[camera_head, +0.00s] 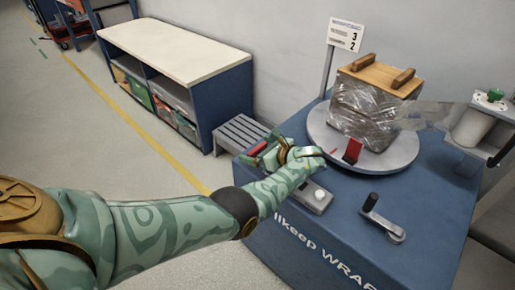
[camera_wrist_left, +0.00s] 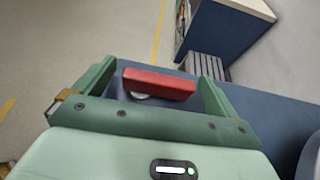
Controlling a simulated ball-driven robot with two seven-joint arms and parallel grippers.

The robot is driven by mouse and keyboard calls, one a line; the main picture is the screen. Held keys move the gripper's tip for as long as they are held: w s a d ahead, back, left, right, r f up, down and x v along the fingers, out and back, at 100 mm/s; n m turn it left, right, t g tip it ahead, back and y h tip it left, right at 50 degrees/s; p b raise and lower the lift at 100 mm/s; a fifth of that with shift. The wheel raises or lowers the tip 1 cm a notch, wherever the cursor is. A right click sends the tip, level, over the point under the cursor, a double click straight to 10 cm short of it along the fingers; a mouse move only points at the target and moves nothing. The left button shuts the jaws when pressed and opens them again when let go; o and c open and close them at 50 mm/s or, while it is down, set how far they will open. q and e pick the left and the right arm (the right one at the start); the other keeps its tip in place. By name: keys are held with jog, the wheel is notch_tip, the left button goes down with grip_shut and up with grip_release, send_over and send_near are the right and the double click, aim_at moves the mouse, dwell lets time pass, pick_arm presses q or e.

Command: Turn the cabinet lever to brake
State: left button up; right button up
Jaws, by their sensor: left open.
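The red lever (camera_head: 257,149) is at the far left corner of the blue cabinet (camera_head: 345,222). In the left wrist view, the red lever (camera_wrist_left: 158,84) is a short bar lying between my two green fingers, with a white round part below it. My left gripper (camera_wrist_left: 155,76) is open around the lever, with gaps visible at both sides. In the head view my left gripper (camera_head: 260,153) partly hides the lever, and any brake marking cannot be made out. My right gripper is not in view.
A grey turntable (camera_head: 394,160) holds a film-wrapped box (camera_head: 372,105) and a red piece (camera_head: 352,150). A black-handled crank (camera_head: 382,218) and a grey box with a white knob (camera_head: 319,195) sit on the cabinet. A slatted grey stand (camera_head: 240,132) is behind it.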

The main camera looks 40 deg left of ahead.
pick_arm(q)
jog(key=p+v, duration=0.1)
jog(key=v, duration=1.4)
jog(key=shift+w+p, duration=0.1)
jog(key=shift+p, duration=0.25)
jog(key=shift+d+r, duration=0.1)
jog(key=shift+d, duration=0.25)
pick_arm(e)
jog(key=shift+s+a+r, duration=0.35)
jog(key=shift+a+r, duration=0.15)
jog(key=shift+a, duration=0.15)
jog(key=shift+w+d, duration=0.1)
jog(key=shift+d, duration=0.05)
